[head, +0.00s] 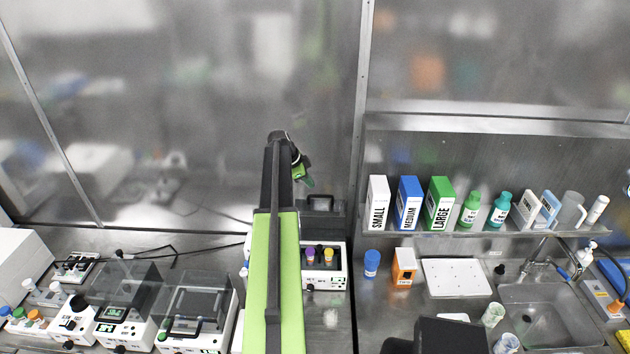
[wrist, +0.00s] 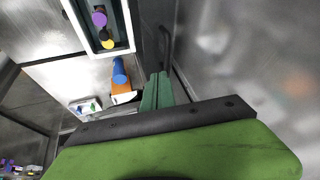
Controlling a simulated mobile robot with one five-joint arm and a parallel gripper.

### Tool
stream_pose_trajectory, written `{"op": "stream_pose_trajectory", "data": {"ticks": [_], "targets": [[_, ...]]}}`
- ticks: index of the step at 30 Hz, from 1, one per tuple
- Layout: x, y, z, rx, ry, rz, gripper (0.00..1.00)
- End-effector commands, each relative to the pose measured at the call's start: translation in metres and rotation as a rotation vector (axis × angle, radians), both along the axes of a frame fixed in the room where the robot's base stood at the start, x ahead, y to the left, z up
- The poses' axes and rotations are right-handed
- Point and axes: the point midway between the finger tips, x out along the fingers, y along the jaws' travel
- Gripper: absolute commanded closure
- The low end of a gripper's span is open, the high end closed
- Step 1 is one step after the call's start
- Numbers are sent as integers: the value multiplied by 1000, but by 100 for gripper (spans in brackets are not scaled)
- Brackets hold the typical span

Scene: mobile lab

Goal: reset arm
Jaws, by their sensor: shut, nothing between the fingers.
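My arm, green and black, stands up in the middle of the head view. My gripper (head: 305,178) is at its upper end, raised in front of the steel back wall and above the bench. In the wrist view the green fingers of my gripper (wrist: 158,92) lie together, shut with nothing between them. The gripper touches no object that I can see. Part of the bench behind the arm is hidden.
A white device (head: 325,268) with purple and yellow caps stands right of my arm. Several lab machines fill the left bench. A shelf (head: 480,243) holds boxes and bottles at the right. Below it are a blue-capped bottle (head: 371,263), an orange box (head: 404,267) and a sink (head: 545,315).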

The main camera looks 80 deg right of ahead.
Motion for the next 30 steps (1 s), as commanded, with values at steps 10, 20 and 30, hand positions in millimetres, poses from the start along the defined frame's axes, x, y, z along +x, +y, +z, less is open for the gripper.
{"op": "stream_pose_trajectory", "data": {"ticks": [10, 20, 30], "targets": [[10, 12, 29, -1, 1, -2, 100], [57, 41, 7, 36, 9, 117, 100], [260, 236, -80, 233, 85, 817, 100]]}}
